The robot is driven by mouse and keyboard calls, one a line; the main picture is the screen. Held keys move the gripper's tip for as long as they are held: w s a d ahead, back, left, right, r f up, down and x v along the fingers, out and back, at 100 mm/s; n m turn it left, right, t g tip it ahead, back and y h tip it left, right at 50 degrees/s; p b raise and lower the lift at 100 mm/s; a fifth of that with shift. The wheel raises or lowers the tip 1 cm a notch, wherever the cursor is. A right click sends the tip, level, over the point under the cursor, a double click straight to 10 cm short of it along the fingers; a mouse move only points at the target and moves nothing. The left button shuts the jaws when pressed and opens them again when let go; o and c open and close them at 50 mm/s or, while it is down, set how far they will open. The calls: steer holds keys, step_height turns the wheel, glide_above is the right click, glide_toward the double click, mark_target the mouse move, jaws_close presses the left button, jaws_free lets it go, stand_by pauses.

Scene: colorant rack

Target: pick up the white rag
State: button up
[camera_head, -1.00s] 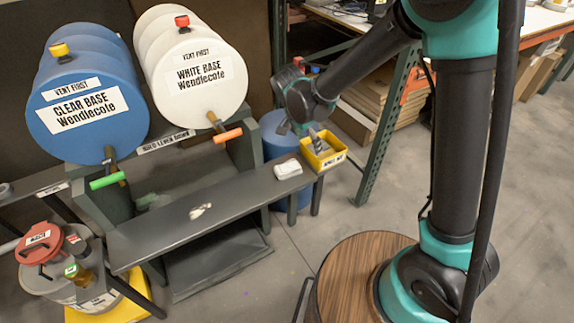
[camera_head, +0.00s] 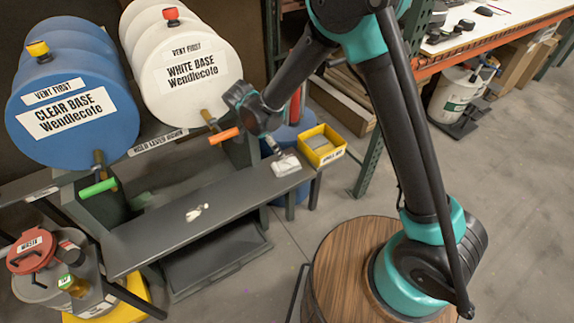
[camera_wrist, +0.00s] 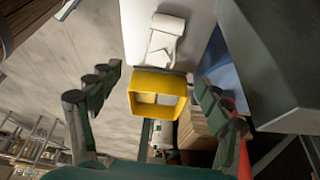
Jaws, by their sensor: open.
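A folded white rag (camera_head: 286,165) lies on the right part of the grey bench, just left of the yellow bin (camera_head: 322,146). It also shows as a crumpled white cloth (camera_wrist: 164,40) at the top middle of the wrist view, above the yellow bin (camera_wrist: 157,94). My gripper (camera_head: 274,148) is over the bench's right end, close above the rag's left side in the head view; the exact gap is unclear. In the wrist view my gripper (camera_wrist: 154,75) has its fingers wide apart, with nothing between them. The rag lies beyond the fingertips.
The grey bench (camera_head: 150,235) carries a small white crumpled or spilled patch (camera_head: 197,212). A red-lidded waste can (camera_head: 32,252) stands at left.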

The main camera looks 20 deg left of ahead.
glide_above(285, 163)
steer(key=s, duration=0.2)
steer(key=f, duration=0.7)
steer(key=shift+w+a+f, duration=0.25)
steer(key=shift+a+f, duration=0.15)
steer(key=shift+a+x, duration=0.2)
steer(key=shift+x, duration=1.1)
steer(key=shift+a+x, duration=0.2)
steer(key=shift+x, duration=1.1)
steer(key=shift+s+f, duration=0.1)
steer(key=shift+c, duration=0.2)
steer(key=c, duration=1.1)
